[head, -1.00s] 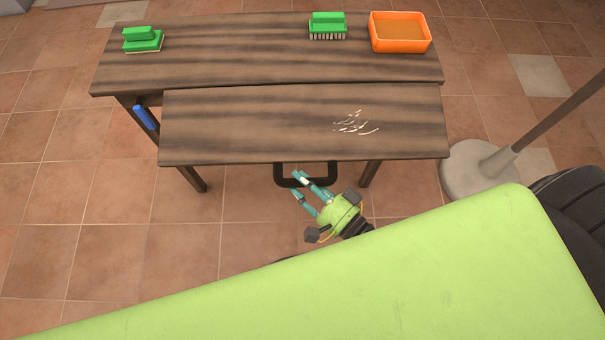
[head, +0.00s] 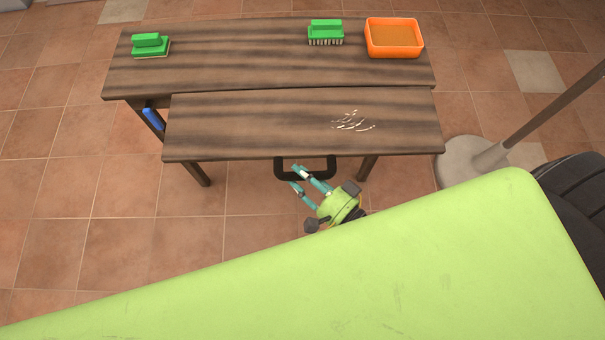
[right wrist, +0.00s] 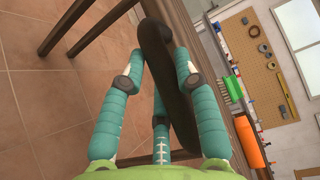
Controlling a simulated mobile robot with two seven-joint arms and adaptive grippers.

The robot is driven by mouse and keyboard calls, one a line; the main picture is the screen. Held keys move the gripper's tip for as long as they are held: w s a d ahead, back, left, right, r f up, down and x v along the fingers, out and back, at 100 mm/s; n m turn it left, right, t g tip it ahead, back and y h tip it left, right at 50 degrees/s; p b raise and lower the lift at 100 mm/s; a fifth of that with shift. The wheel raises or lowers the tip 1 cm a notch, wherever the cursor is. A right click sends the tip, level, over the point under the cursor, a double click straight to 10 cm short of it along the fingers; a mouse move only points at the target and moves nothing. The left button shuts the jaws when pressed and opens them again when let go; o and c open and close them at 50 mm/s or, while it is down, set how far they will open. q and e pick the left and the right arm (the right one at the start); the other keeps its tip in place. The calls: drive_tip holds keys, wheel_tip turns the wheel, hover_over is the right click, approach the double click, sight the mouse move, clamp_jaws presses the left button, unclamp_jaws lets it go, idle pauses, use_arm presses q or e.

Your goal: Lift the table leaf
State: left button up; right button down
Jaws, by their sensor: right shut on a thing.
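The table leaf (head: 240,125) is a dark brown wooden board on the near side of the table in the head view. White marks or bits lie on its right half. A black U-shaped handle (head: 332,168) is at its near edge. My right gripper (head: 297,178) is at the handle's left part, in front of the leaf. In the right wrist view, its teal fingers (right wrist: 155,80) are closed around the black handle bar (right wrist: 157,45), with fingers on both sides of it. The left gripper is not in view.
The table top (head: 230,65) behind the leaf holds two green brushes (head: 150,45) (head: 325,32) and an orange tray (head: 394,53). A blue grip (head: 153,119) sits at the table's left. A pole on a round base (head: 470,160) stands right. Tiled floor is free on the left.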

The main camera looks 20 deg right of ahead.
drive_tip(key=shift+w+r, duration=0.15)
drive_tip(key=shift+r, duration=0.05)
drive_tip(key=c, duration=0.9)
unclamp_jaws()
drive_tip(key=shift+f, duration=0.1)
drive_tip(key=shift+s+d+f, duration=0.1)
drive_tip(key=shift+s, duration=0.25)
drive_tip(key=v, duration=1.1)
drive_tip(key=shift+s, duration=0.15)
